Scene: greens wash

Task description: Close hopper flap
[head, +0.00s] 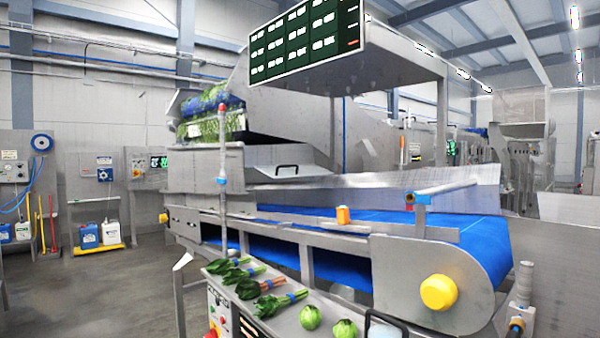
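The hopper (275,110) is a large grey metal housing behind the conveyor, with leafy greens (205,127) showing in its opening at upper left. What looks like the hopper flap (262,156) is a grey metal panel below that opening. It slopes outward and down towards the belt, so it looks open. A black bar handle (287,167) sits near its lower edge. The hinge is not clear from here. My gripper is not in view.
A blue conveyor belt (475,235) with metal side rails and a yellow roller cap (438,292) stands between me and the flap. A nearer metal shelf (285,322) holds bunched greens and round green heads. Open floor (90,290) lies at left.

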